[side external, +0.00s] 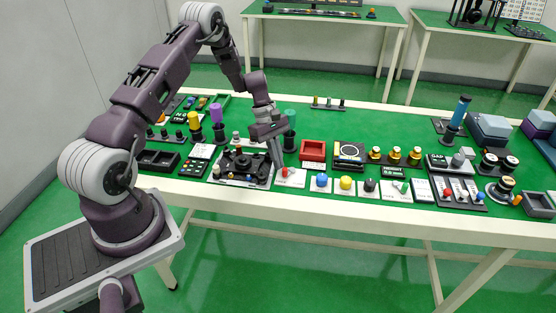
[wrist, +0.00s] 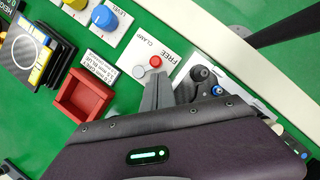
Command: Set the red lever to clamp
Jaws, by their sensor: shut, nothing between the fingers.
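The red lever (wrist: 155,61) sits on a white plate (wrist: 124,66) printed with FREE and CLAMP.
A black fixture (side external: 241,165) stands left of my gripper. A red tray (side external: 312,150) lies behind the lever. A blue knob (side external: 322,180) and a yellow knob (side external: 346,183) stand to its right. Free green table shows behind these.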

